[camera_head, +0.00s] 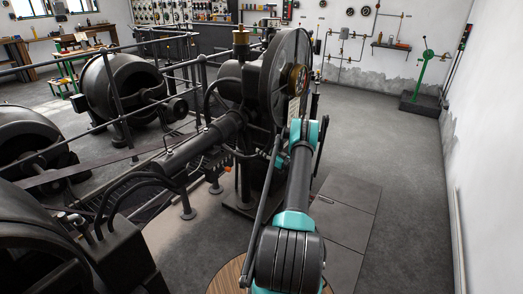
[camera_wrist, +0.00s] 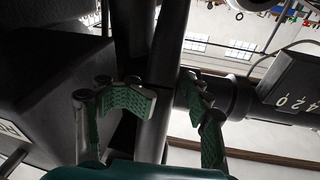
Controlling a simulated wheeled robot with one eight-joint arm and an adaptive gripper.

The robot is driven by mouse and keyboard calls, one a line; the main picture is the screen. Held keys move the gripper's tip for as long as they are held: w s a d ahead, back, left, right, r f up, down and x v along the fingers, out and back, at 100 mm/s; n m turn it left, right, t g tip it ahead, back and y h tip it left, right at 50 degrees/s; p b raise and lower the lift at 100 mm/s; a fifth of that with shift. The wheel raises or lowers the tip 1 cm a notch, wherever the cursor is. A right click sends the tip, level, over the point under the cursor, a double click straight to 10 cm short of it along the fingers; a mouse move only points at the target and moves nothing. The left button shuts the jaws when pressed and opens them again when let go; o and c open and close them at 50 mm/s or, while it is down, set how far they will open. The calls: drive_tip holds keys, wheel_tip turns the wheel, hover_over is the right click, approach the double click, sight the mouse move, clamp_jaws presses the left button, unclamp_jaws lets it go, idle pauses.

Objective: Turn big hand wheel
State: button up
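A big dark wheel (camera_head: 272,75) with a brass-coloured hub (camera_head: 298,80) stands upright on the machine in the middle of the head view. My dark and turquoise arm reaches up to just below it, and the gripper itself cannot be made out there. In the wrist view my gripper (camera_wrist: 170,98) is open, with its green-padded fingers spread apart. A thick dark bar (camera_wrist: 164,75) runs through the view between the two fingers. I cannot tell whether it is part of the wheel, or whether the fingers touch it.
Dark railings and round dynamos (camera_head: 122,88) fill the left side. A grey floor (camera_head: 375,125) lies open to the right, up to a white wall (camera_head: 490,120). A green lever on a dark base (camera_head: 420,104) stands at the back right.

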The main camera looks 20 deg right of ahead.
drive_tip(key=shift+s, duration=0.45)
drive_tip(key=v, duration=1.2)
drive_tip(key=shift+r, duration=0.15)
